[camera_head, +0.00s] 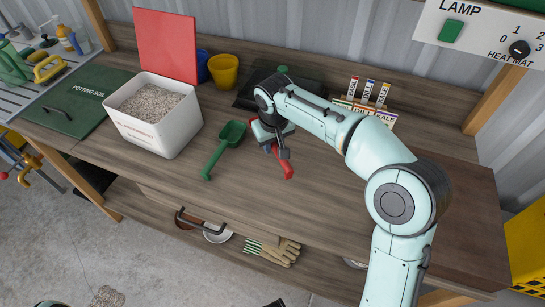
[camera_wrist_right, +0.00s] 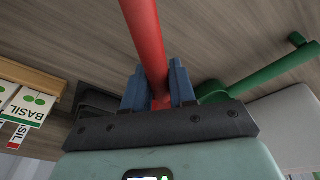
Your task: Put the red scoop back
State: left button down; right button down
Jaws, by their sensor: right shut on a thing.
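My right gripper (camera_head: 277,147) is above the middle of the workbench, shut on the red scoop (camera_head: 285,165). In the right wrist view the scoop's red handle (camera_wrist_right: 144,40) runs up from between the two blue fingers (camera_wrist_right: 158,88). The scoop's bowl is hidden by the gripper and arm. A green scoop (camera_head: 223,147) lies on the bench just left of the gripper; it also shows in the right wrist view (camera_wrist_right: 265,75). Only a small dark piece, perhaps of my left gripper, shows at the bottom edge of the head view.
A white bin (camera_head: 170,138) of pale granules stands left of the green scoop. Blue and yellow pots (camera_head: 223,70), a red panel (camera_head: 166,45) and a dark tray (camera_head: 245,98) are behind. Seed packets (camera_head: 372,112) stand behind my right arm. The front bench is clear.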

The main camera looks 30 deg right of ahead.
aim_at(272, 160)
jog(key=shift+s+a+b+x, duration=0.1)
jog(key=shift+s+b+x, duration=0.05)
jog(key=shift+x, duration=0.65)
jog(key=shift+s+a+b+x, duration=0.1)
jog(key=shift+s+b+x, duration=0.1)
jog(key=shift+x, duration=0.6)
jog(key=shift+s+b+x, duration=0.1)
jog(key=shift+s+x, duration=0.05)
jog(key=shift+x, duration=0.7)
jog(key=shift+f, duration=0.15)
jog(key=shift+f, duration=0.15)
jog(key=c, duration=0.9)
grip_release()
jog(key=p+v, duration=0.2)
jog(key=v, duration=1)
jog(key=shift+w, duration=0.1)
jog(key=shift+r, duration=0.25)
